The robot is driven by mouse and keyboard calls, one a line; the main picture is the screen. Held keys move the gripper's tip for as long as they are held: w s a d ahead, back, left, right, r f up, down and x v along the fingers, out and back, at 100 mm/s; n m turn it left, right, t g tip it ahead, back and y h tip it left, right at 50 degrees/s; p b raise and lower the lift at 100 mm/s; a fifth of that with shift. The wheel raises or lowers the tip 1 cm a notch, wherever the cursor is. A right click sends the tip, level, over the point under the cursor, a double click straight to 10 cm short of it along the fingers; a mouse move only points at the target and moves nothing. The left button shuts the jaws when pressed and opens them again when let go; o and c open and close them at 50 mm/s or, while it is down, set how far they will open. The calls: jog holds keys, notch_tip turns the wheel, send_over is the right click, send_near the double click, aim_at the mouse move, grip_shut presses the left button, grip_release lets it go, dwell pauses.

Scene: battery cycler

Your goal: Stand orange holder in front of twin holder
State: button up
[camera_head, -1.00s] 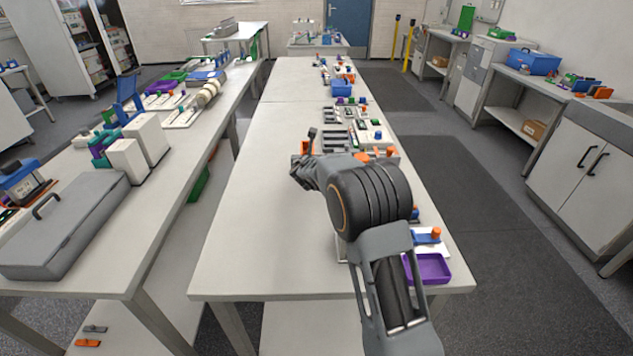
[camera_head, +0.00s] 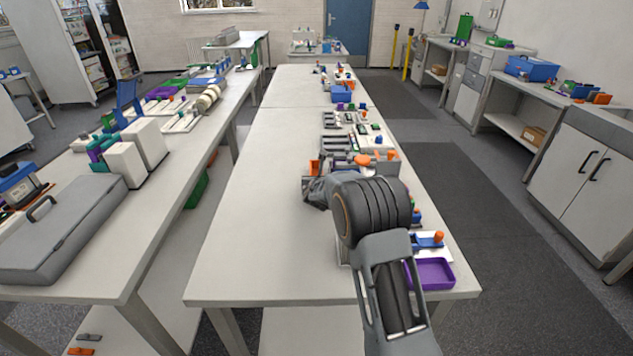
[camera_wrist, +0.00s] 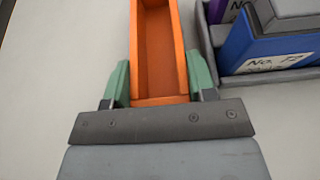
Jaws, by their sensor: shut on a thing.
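The orange holder (camera_wrist: 160,50), an open-topped trough, is between the two green fingertips of my gripper (camera_wrist: 162,82) in the wrist view. The gripper is shut on it near its close end. Its far end runs out of the frame. A grey holder (camera_wrist: 209,60) is to its right, with a small gap between them. It carries a blue block (camera_wrist: 265,52) marked "No. T2" and a purple block; I cannot tell for sure that it is the twin holder. In the head view the orange holder (camera_head: 314,167) shows at the arm's end; my wrist hides most of the gripper.
The white table (camera_head: 250,210) is clear to the left of my arm. Several small parts line its right side, with a purple tray (camera_head: 432,273) and a blue piece with an orange peg (camera_head: 430,241) near the front. A grey case (camera_head: 60,235) lies on the left bench.

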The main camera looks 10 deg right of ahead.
jog(key=shift+f, duration=0.1)
jog(key=o, duration=0.7)
